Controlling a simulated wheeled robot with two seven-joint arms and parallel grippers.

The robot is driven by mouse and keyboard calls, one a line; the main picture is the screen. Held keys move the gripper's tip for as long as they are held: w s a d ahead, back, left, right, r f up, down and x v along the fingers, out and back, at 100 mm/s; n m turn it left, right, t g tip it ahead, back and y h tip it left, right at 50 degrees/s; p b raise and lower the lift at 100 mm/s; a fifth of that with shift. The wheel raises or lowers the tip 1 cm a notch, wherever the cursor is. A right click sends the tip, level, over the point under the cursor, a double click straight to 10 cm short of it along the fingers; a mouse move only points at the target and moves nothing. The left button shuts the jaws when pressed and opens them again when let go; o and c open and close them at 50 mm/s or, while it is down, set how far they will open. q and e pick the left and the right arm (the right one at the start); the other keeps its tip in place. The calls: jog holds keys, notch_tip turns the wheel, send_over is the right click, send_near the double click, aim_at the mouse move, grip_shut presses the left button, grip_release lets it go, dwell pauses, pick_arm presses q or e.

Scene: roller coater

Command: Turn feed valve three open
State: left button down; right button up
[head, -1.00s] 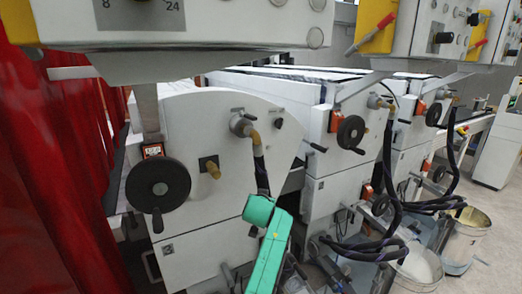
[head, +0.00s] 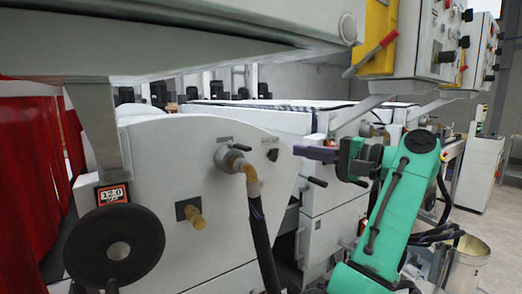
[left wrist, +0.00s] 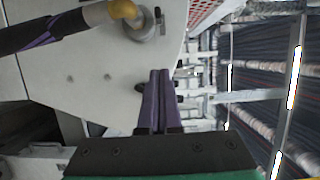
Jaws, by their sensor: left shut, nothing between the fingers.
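A hose fitting (head: 232,159) with a brass elbow sits on the white side plate of the nearest coating unit, and a black hose (head: 262,240) hangs from it. A small black knob (head: 272,155) is right of it on the same plate. I cannot read which fitting or knob is feed valve three, or whether it is open. My left gripper (head: 298,151) points left, its purple fingers shut and empty, tips just right of the knob in the picture. I cannot tell the depth gap. In the left wrist view the fingers (left wrist: 159,74) lie together over the plate edge, the elbow (left wrist: 122,9) above.
A black handwheel (head: 112,248) with a counter (head: 114,195) is at lower left. A large cabinet (head: 210,30) overhangs the top. A black lever (head: 317,182) sits below the gripper. A bucket (head: 467,262) stands on the floor at right.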

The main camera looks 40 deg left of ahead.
aim_at(242, 147)
pick_arm(q)
jog(key=s+a+p, duration=0.3)
jog(key=s+a, duration=0.1)
jog(key=a, duration=0.5)
jog(key=shift+s+a+p, duration=0.2)
jog(key=shift+s+p, duration=0.1)
jog(key=shift+w, duration=0.1)
jog(key=shift+a, duration=0.1)
